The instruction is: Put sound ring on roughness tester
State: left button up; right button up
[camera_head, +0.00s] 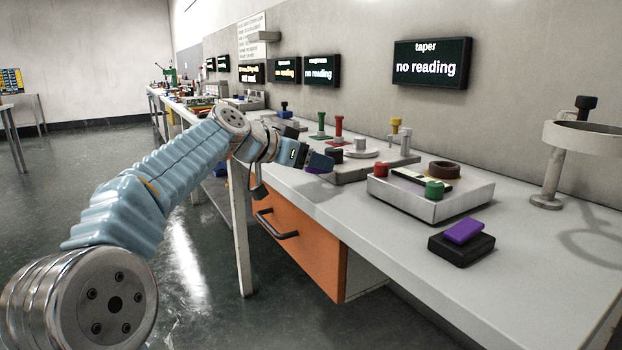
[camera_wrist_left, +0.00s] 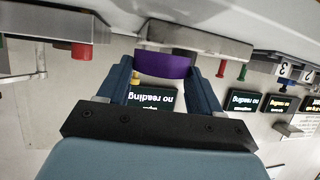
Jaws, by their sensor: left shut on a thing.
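My left gripper (camera_head: 318,160) is shut on a purple ring (camera_wrist_left: 163,64) and holds it near the front edge of the long grey bench. In the left wrist view the ring sits between the two blue-grey fingertips (camera_wrist_left: 163,68). In the head view only a little purple shows under the fingers. Several stations stand along the bench under dark wall displays. I cannot tell which is the roughness tester, because the small titles on the farther displays (camera_head: 321,69) are too small to read. My right gripper is not in view.
A metal tray (camera_head: 425,208) holds a brown ring (camera_head: 444,169), with red and green knobs. A black box (camera_head: 461,249) with a purple pad stands in front. A grey stand (camera_head: 548,180) is at the right. An orange drawer (camera_head: 298,245) hangs under the bench. The bench's front right is clear.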

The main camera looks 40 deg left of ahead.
pick_arm(q)
jog(key=shift+w+a+f, duration=0.25)
jog(key=shift+f, duration=0.2)
notch_tip(320, 180, down, 3)
jog(key=shift+w+a+r+b, duration=0.1)
jog(key=shift+r+b, duration=0.05)
jog(key=shift+b, duration=0.5)
jog(key=shift+c, duration=0.4)
jog(key=shift+f, duration=0.3)
jog(key=shift+c, duration=1.9)
jog(key=o, duration=1.5)
jog(key=shift+w+f, duration=0.1)
jog(key=shift+o, duration=0.2)
